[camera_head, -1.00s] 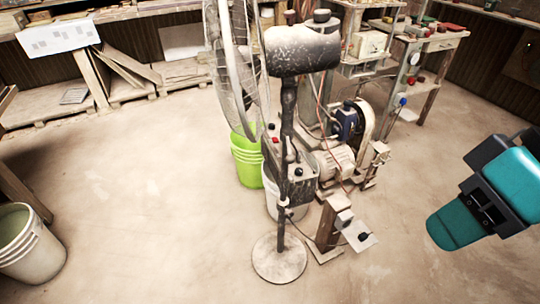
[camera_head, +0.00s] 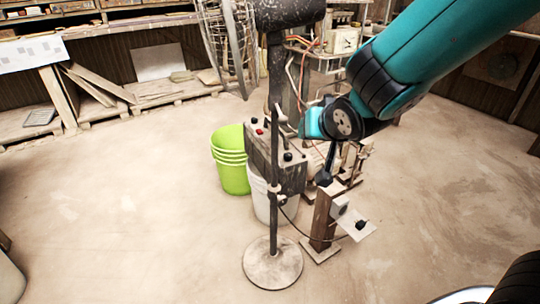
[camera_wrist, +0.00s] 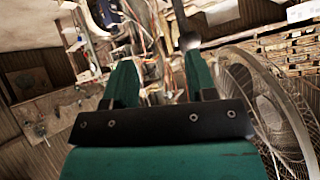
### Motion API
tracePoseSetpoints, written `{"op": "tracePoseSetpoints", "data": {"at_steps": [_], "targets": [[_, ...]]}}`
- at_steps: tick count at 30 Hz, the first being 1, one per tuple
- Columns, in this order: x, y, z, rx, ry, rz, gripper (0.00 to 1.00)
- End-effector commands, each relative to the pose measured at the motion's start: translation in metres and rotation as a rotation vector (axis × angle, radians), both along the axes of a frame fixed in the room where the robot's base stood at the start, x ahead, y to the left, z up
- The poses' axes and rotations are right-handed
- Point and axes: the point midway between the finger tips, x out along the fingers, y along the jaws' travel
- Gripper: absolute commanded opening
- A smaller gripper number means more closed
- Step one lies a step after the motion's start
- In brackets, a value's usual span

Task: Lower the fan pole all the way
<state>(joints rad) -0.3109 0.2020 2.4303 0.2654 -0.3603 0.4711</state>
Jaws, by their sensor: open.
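The standing fan has a dark upright pole (camera_head: 273,225) on a round pale base (camera_head: 272,263). Its dark motor head (camera_head: 285,12) and wire cage (camera_head: 230,45) reach the top edge of the head view. A grey control box (camera_head: 262,150) with small knobs sits partway up the pole, with a small collar (camera_head: 277,190) below it. My gripper (camera_head: 308,123) is just right of the pole, near the top of the box. In the wrist view my gripper (camera_wrist: 160,78) has its teal fingers apart, with only background visible between them. The fan cage (camera_wrist: 270,105) is at the right there.
Green buckets (camera_head: 230,160) and a white bucket (camera_head: 262,207) stand behind the pole. A wooden post with a plug plate (camera_head: 355,225) and a cable are at its right. Machinery stands behind my arm.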

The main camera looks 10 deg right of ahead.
Motion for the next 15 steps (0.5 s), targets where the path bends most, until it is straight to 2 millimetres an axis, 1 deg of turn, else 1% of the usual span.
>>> {"op": "tracePoseSetpoints", "data": {"at_steps": [1, 3, 6, 9, 12, 15], "targets": [[0.019, -0.008, -0.049, -0.026, -0.094, -0.029, 0.52], [0.042, -0.015, -0.071, -0.057, -0.238, -0.041, 0.52], [0.064, -0.015, -0.096, -0.093, -0.414, -0.006, 0.52], [0.075, -0.008, -0.114, -0.116, -0.542, 0.059, 0.52], [0.080, 0.002, -0.125, -0.127, -0.621, 0.124, 0.52], [0.082, 0.008, -0.128, -0.132, -0.659, 0.165, 0.52]]}}
